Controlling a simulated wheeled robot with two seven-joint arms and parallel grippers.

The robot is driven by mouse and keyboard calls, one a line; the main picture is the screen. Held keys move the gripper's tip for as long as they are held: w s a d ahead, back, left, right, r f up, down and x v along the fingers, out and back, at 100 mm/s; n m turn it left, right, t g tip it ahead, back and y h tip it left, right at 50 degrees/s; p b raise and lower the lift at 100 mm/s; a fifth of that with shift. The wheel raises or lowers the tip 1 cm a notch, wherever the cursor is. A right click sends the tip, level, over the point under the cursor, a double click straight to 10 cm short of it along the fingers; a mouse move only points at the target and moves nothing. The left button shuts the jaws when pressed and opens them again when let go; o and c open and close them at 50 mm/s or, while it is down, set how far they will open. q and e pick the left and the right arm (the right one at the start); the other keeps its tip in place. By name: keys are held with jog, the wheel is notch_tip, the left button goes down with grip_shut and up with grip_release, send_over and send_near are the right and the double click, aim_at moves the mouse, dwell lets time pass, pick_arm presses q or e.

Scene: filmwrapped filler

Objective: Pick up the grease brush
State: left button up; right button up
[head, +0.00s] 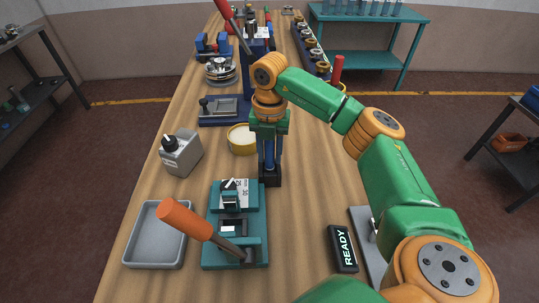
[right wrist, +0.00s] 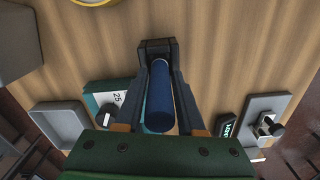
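My right gripper (head: 270,175) points down over the middle of the table, just right of the yellow-rimmed tin (head: 242,139). In the right wrist view its fingers (right wrist: 158,48) close in around a blue cylinder (right wrist: 159,98), which looks like the grease brush's handle. The handle runs up between the fingers, toward the palm. The bristle end is hidden by the fingertips, and I cannot tell whether it touches the table. In the head view only blue strips show between the fingers. My left gripper is not in view.
A teal fixture (head: 222,260) with an orange-handled lever (head: 185,219) stands in front. A grey tray (head: 155,260), a grey box with a black knob (head: 181,155) and a black READY block (head: 342,249) are nearby. Bare wood lies right of the gripper.

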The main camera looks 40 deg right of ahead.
grip_shut()
jog(key=shift+r, duration=0.4)
notch_tip(320, 180, up, 5)
jog(key=shift+w+b, duration=0.1)
jog(key=shift+b, duration=0.2)
notch_tip(320, 180, up, 4)
jog(key=shift+r+p, duration=0.2)
jog(key=shift+p, duration=0.55)
jog(key=shift+f, duration=0.1)
